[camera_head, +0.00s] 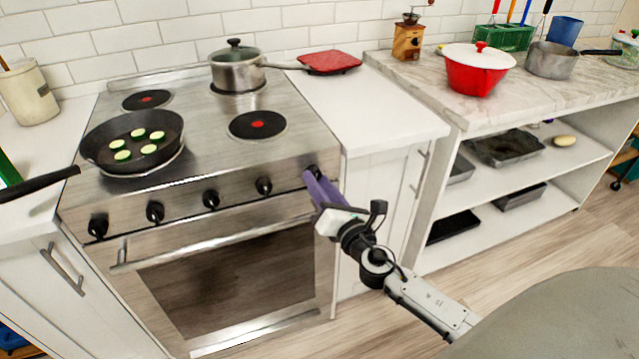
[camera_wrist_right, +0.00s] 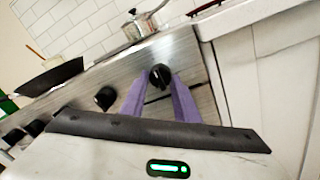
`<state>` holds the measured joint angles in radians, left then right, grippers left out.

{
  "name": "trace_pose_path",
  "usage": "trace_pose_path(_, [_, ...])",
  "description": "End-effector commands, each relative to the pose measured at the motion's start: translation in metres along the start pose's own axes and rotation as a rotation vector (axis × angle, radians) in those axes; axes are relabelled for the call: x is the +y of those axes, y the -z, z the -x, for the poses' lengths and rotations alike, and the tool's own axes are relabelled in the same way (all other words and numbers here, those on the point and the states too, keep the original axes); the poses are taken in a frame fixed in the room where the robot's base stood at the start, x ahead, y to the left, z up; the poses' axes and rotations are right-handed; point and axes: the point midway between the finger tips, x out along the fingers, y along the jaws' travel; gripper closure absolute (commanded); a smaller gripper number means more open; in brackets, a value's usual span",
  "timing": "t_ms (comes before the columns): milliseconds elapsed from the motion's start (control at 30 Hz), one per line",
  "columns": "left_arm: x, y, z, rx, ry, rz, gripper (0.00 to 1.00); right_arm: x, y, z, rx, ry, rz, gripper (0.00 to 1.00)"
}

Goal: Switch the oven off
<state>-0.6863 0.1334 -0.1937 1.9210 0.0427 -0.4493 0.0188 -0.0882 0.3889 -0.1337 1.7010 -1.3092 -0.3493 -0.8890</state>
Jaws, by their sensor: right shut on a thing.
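The oven (camera_head: 190,221) is a steel range with a row of black knobs along its front panel and a dark glass door below. My right gripper (camera_head: 312,180) has purple fingers and is at the rightmost knob (camera_head: 313,171). In the right wrist view, the fingers reach up to that knob (camera_wrist_right: 160,75), one on each side, and the gripper is shut on it. The neighbouring knob (camera_wrist_right: 105,98) stands free to the left. The knob's markings are too small to read. My left gripper is not in view.
A pan with green slices (camera_head: 133,139) and a lidded pot (camera_head: 236,66) stand on the hob. The pan's handle sticks out left. The oven door handle (camera_head: 215,241) runs below the knobs. A white cabinet (camera_head: 376,190) adjoins on the right.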

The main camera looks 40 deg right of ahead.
Motion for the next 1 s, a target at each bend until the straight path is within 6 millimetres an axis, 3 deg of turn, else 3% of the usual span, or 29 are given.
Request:
trace_pose_path(167, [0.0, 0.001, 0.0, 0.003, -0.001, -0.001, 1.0, 0.0, 0.001, 0.0, 0.002, -0.002, 0.004, 0.94])
trace_pose_path(200, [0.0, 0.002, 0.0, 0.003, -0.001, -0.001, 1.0, 0.0, 0.001, 0.0, 0.002, -0.002, 0.003, 0.65])
trace_pose_path(300, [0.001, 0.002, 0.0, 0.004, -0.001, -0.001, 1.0, 0.0, 0.001, 0.0, 0.002, -0.001, 0.003, 0.53])
trace_pose_path(667, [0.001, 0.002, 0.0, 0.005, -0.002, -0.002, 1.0, -0.001, 0.001, 0.007, 0.002, 0.0, 0.001, 0.53])
trace_pose_path(1000, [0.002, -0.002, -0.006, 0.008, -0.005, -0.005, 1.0, -0.002, 0.003, 0.068, 0.004, 0.001, 0.001, 0.53])
